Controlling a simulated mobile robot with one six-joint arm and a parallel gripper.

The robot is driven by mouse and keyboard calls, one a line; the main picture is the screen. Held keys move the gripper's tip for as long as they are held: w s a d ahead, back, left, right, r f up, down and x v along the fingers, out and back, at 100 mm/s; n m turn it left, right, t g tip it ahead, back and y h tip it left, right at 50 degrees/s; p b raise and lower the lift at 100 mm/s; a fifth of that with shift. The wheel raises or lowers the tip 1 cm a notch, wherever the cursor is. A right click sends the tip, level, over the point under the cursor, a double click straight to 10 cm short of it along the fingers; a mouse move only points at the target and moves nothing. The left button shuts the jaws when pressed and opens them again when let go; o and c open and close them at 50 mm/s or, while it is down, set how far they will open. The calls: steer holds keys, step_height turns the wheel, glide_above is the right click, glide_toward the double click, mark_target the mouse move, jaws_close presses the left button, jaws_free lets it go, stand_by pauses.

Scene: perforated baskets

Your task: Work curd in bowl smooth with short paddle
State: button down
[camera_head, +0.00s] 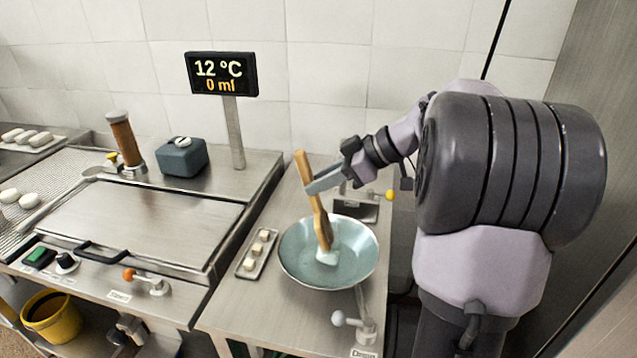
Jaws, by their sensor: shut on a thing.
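The bowl (296,262) is a wide, shallow metal bowl on the steel counter. A small pale lump of curd (328,256) lies in it, right of the middle. My gripper (315,188) is above the back of the bowl, shut on the short wooden paddle (319,215). The paddle leans a little, its handle top up and to the left. Its lower end is down in the bowl at the curd and seems to touch it.
A small tray (247,266) with several pale cubes stands close left of the bowl. A yellow-knobbed lever (389,195) is behind right, a white-knobbed valve (339,318) in front. A display (221,74) reads 12 °C, 0 ml. A lidded steel unit (140,222) is at left.

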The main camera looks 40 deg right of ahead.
mark_target(304, 150)
steer(key=shift+w+d, duration=0.15)
steer(key=shift+s+a+f+b, duration=0.1)
steer(key=shift+s+a+b, duration=0.3)
steer(key=shift+s+a, duration=0.3)
steer(key=shift+w+d+p, duration=0.4)
steer(key=shift+w+d, duration=0.3)
steer(key=shift+s+a+b, duration=0.4)
steer(key=shift+s+a, duration=0.25)
steer(key=shift+a, duration=0.1)
steer(key=shift+w+d+p, duration=0.4)
steer(key=shift+w+d, duration=0.25)
steer(key=shift+d, duration=0.1)
steer(key=shift+r, duration=0.2)
step_height(304, 150, up, 9)
steer(key=p, duration=0.5)
steer(key=shift+p, duration=0.35)
